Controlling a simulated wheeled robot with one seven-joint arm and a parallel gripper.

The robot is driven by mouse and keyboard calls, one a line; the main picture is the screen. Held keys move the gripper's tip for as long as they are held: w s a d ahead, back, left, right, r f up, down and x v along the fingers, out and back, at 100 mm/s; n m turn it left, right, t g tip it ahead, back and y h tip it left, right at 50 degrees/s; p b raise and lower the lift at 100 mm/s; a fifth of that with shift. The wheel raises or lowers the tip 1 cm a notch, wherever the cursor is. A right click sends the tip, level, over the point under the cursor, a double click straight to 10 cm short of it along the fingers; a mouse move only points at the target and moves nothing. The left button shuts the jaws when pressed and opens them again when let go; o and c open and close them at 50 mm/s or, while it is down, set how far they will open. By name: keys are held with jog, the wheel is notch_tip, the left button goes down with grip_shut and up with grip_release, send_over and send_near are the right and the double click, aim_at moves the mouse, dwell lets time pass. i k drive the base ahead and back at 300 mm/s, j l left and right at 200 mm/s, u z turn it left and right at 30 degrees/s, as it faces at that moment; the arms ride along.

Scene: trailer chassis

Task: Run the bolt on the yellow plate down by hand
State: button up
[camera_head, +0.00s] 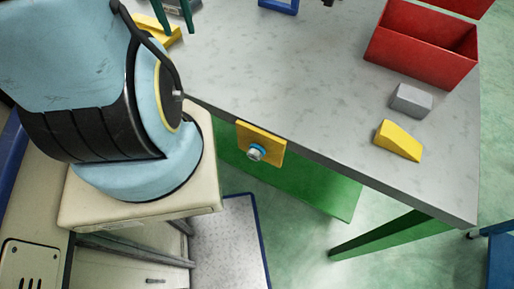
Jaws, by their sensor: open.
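The yellow plate (272,143) is fixed at the front edge of the grey table, facing outward. The bolt (255,154) is a silver head at the middle of the plate, with a blue ring around it against the plate. How far the bolt is threaded in cannot be told from this view. No gripper fingers can be made out in the head view, and nothing touches the bolt.
The grey tabletop (290,85) is mostly clear. A red bin (420,55), a grey block (411,99) and a yellow wedge (398,141) are at the right. A green panel (310,187) and leg (385,234) are below the edge. A yellow piece (160,30) lies at the upper left.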

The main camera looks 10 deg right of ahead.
aim_at(256, 152)
jog(key=z, duration=1.2)
jog(key=k+u, duration=0.2)
jog(key=u, duration=0.8)
jog(key=k+j+u, duration=0.8)
jog(key=j, duration=0.2)
jog(key=k+j, duration=0.4)
jog(key=j, duration=0.25)
